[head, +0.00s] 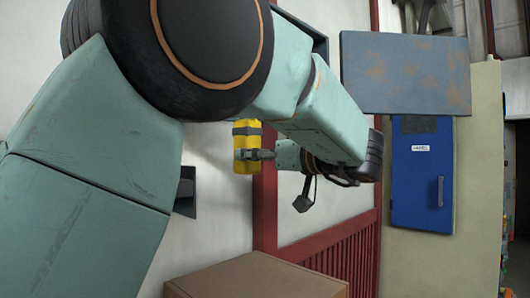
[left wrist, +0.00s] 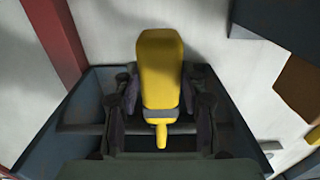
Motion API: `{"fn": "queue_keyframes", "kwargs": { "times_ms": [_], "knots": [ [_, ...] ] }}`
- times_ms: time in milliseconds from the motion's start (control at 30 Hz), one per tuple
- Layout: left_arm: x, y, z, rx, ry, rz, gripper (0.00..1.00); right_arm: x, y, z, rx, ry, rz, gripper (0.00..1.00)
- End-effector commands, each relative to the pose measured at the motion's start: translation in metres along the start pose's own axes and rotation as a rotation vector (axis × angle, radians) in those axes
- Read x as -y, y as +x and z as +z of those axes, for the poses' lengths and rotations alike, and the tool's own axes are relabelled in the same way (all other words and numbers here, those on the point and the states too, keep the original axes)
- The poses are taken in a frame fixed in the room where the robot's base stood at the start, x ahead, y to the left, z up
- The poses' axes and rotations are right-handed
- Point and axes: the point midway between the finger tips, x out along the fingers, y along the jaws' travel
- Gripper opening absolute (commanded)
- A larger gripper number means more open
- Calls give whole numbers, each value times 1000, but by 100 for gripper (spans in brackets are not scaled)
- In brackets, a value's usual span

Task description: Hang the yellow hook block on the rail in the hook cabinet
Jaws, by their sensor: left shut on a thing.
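The yellow hook block (head: 246,138) is held upright in front of the pale wall in the head view. My left gripper (head: 250,155) is shut on it, coming from the right side of the picture. In the left wrist view the yellow block (left wrist: 160,70) stands between the two dark fingers of my left gripper (left wrist: 160,100), with a narrow yellow tip pointing down. Behind it is an open grey-blue box (left wrist: 88,95), which looks like the hook cabinet. A dark bar (left wrist: 80,128) crosses it low down. I cannot tell whether the block touches this bar. My right gripper is not in view.
A brown box (head: 255,278) stands at the bottom of the head view. Red posts and a red slatted panel (head: 345,250) are behind it. A blue cabinet (head: 415,175) and a worn grey-blue panel (head: 405,72) are at the right. My left arm hides much of the wall.

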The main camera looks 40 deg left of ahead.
Motion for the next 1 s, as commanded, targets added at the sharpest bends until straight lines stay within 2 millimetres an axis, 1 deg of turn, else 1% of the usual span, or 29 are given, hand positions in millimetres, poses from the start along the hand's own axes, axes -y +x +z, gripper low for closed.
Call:
{"fn": "queue_keyframes", "kwargs": {
  "times_ms": [200, 233, 533, 833, 933, 1000],
  "knots": [
    [-1, 2, -1, -2, -2, 1, 0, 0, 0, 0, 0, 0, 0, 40],
    [-1, 2, -1, -2, -2, 1, 43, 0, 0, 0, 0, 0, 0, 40],
    [-1, 3, 0, -1, -1, 0, 68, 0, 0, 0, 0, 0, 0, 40],
    [0, 1, 1, 2, 1, 0, 68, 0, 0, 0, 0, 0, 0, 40],
    [-1, -6, 0, -1, 1, 1, 68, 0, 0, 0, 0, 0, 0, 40],
    [-1, -16, -1, -3, 0, 1, 68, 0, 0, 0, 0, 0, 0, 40]
  ]
}}
